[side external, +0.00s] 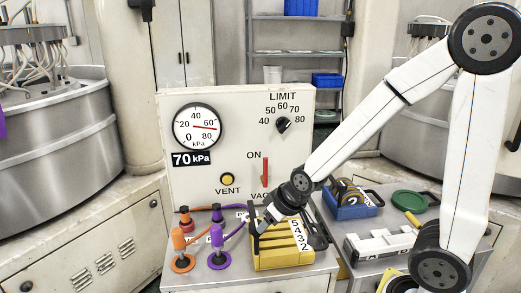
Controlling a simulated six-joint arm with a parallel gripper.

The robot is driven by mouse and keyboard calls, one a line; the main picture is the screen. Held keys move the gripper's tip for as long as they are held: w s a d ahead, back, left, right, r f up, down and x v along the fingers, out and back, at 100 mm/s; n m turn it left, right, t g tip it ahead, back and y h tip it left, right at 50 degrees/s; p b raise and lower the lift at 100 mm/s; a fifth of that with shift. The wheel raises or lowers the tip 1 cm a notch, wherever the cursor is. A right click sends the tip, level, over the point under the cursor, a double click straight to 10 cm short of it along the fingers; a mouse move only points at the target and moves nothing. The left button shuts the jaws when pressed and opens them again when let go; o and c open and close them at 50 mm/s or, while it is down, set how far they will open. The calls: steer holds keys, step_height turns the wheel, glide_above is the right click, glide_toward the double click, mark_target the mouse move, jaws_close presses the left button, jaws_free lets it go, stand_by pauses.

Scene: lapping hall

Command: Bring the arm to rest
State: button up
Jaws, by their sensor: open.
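My white arm reaches in from the right, its wrist angled down over the front table. My gripper (288,226) is open, low at the yellow stepped block (282,259) with the digits 5, 4, 3, 2 on its top. One dark finger shows at the block's left rear and another by its right side. I cannot tell whether they touch it. The gripper body hides part of the block's back and part of the panel lettering.
The control panel (180,165) rises behind, with a gauge and red lever (265,172). A blue bin (352,205), green disc (408,200) and white fixture (380,245) lie right.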

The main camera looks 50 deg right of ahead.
steer(key=s+a+f+g, duration=0.1)
steer(key=s+f+g, duration=0.1)
steer(key=s, duration=0.4)
steer(key=shift+a+f+n+g, duration=0.3)
steer(key=shift+a+f+g, duration=0.1)
steer(key=shift+g, duration=0.4)
